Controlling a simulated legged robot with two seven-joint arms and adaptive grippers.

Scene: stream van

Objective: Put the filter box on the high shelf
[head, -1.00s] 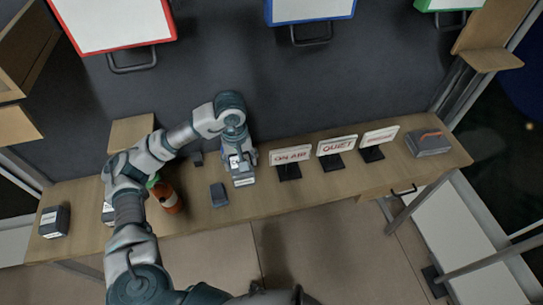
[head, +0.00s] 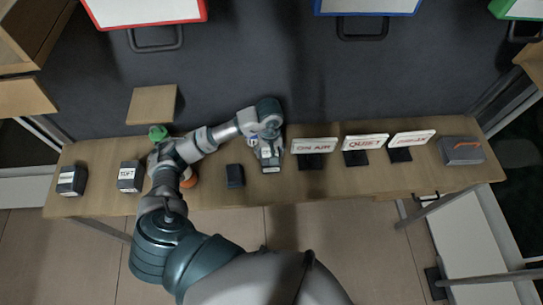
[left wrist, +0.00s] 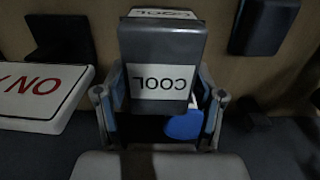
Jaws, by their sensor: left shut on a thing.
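A grey box with white labels reading COOL (left wrist: 160,58) sits between the fingers of my left gripper (left wrist: 160,108), which is shut on it. In the head view my left gripper (head: 268,143) points down over the bench, and the held box (head: 271,158) shows below it, at or just above the bench top. Small wooden shelves show at the back left (head: 152,104) and the far left (head: 28,98); I cannot tell which is the high one. My right gripper is not in view.
The wooden bench (head: 330,189) holds several signs, such as ON AIR (head: 315,145). A blue thing (left wrist: 185,125) is beside the gripper.

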